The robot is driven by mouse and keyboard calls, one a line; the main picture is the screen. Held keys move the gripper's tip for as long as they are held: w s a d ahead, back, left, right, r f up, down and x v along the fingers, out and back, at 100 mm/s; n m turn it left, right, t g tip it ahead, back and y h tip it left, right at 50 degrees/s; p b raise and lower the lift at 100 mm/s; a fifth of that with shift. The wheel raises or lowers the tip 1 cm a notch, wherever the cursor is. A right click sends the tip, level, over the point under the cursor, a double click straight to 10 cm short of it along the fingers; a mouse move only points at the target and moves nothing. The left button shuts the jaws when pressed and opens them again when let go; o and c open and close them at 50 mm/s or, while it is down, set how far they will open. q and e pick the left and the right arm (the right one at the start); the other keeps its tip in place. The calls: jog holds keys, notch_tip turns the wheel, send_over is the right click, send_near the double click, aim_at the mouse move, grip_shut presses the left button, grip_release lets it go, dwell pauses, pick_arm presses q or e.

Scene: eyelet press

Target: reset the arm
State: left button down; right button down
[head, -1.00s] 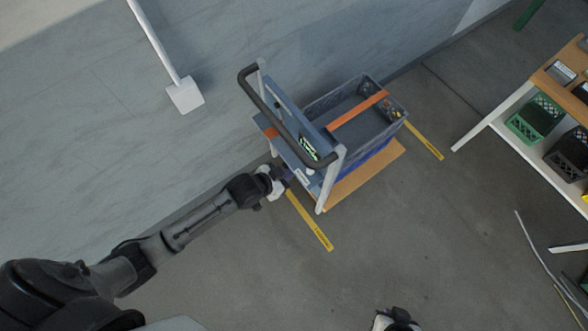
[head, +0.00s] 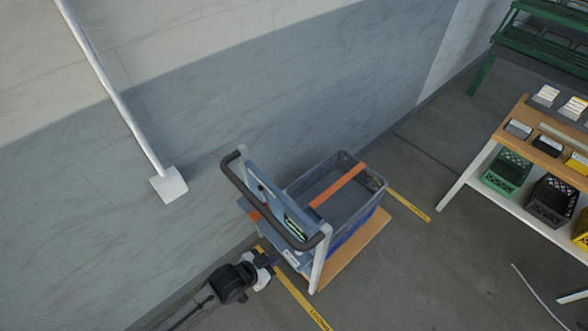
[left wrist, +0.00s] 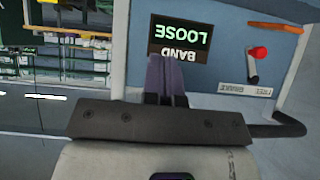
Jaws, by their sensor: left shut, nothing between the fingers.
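My left gripper (head: 270,259) is at the lower left of a wheeled cart (head: 318,272) in the head view. In the left wrist view its fingers (left wrist: 167,75) are together, with nothing between them. They point at the cart's blue-grey panel (left wrist: 222,80) and overlap the lower edge of a dark display (left wrist: 179,38). The display reads BAND LOOSE in green and white letters. A lever with a red knob (left wrist: 257,53) is on the panel to the right. I cannot tell whether the fingers touch the panel. My right gripper is not in view.
The cart carries a grey crate (head: 378,195) with an orange band (head: 338,186) across it, and has a dark handle (head: 240,182). A shelf table (head: 478,180) with crates is at right.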

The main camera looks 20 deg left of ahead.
pick_arm(q)
jog(key=s+a+r+n+g+y, duration=0.2)
jog(key=s+a+r+g+y, duration=0.25)
jog(key=s+r, duration=0.55)
jog(key=s+d+f+n+g, duration=0.15)
jog(key=s+f, duration=0.25)
jog(key=s, duration=0.8)
notch_tip(320, 180, up, 28)
jog(key=p, duration=2.8)
